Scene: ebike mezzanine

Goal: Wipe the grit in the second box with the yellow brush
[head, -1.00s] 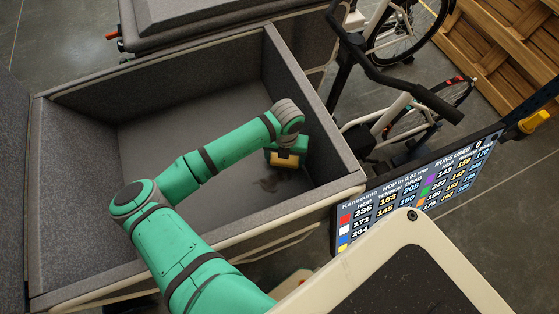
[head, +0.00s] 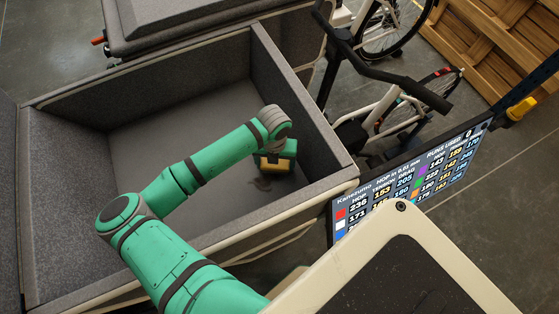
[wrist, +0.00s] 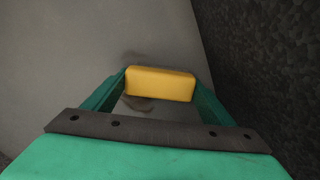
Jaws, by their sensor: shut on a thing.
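The yellow brush (head: 283,165) is held by my gripper (wrist: 160,84) inside the open grey felt-lined box (head: 62,165), near its right wall. In the wrist view the brush (wrist: 160,85) is a yellow block between the two green fingers, which are shut on it. The grit (head: 263,183) is a small dark patch on the box floor, just below and left of the brush in the head view. In the wrist view part of the grit (wrist: 138,104) shows beside the brush; the brush hides some floor. I cannot tell whether the brush touches the floor.
The box walls stand close to my gripper on the right. A second grey box (head: 200,22) is behind. A bicycle handlebar (head: 395,75) and a screen (head: 410,180) stand to the right. Most of the box floor left of the arm is clear.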

